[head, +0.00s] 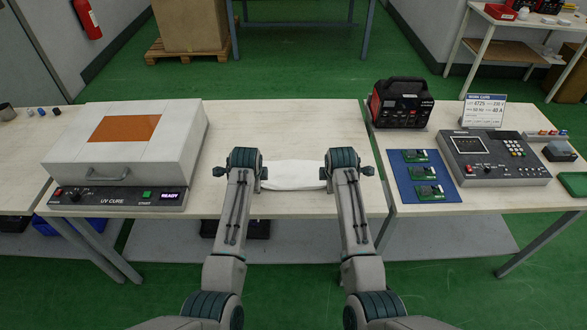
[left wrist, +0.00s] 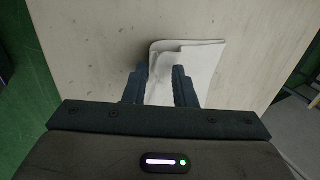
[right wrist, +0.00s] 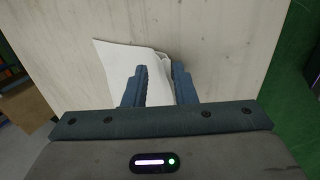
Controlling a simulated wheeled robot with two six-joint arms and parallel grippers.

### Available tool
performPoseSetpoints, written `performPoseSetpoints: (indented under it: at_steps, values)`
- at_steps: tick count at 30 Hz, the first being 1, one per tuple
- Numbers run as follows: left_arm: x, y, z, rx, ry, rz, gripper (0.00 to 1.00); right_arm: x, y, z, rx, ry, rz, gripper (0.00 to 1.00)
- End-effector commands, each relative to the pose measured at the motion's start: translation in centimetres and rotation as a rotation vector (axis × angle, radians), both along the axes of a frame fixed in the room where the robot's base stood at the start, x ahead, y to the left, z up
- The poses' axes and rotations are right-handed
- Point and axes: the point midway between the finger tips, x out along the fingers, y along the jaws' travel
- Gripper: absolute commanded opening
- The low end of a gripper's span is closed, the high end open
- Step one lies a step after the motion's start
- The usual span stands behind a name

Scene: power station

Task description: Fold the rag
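The white rag (head: 293,175) lies on the middle table between my two arms. Its ends near the grippers are partly hidden by my wrists in the head view. In the left wrist view the rag (left wrist: 205,65) has a layered, raised left edge. My left gripper (left wrist: 160,78) is open, with that edge between its fingers. In the right wrist view the rag (right wrist: 117,65) reaches in from the left, with a creased right edge. My right gripper (right wrist: 160,78) is open, its fingers on either side of that edge. I cannot tell whether any finger touches the cloth.
A UV cure box (head: 125,150) stands on the table to the left. On the right table are a blue mat (head: 402,188) with green circuit boards, a control console (head: 495,160) and a black-red power unit (head: 402,103). The table behind the rag (head: 285,125) is clear.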

Motion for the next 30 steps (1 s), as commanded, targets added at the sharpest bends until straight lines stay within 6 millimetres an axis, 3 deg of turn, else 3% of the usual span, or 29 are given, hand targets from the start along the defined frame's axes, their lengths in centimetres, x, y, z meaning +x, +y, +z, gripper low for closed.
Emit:
performPoseSetpoints:
  at_steps: [2,13,20,30]
  values:
    - [0.0,0.0,0.0,0.0,0.0,0.0,0.4,0.0,0.0,0.0,0.0,0.0,0.0,0.4]
    - [-0.1,0.0,0.3,0.0,-0.001,0.0,0.4,-0.1,0.0,0.3,0.0,-0.001,0.0,0.4]
    - [-1.4,0.0,3.4,0.0,-0.003,0.001,0.4,-1.4,0.0,3.4,0.001,-0.002,-0.002,0.4]
    - [-5.1,-0.4,7.3,-0.007,0.003,-0.001,0.4,-5.1,0.3,7.3,0.006,0.003,0.002,0.4]
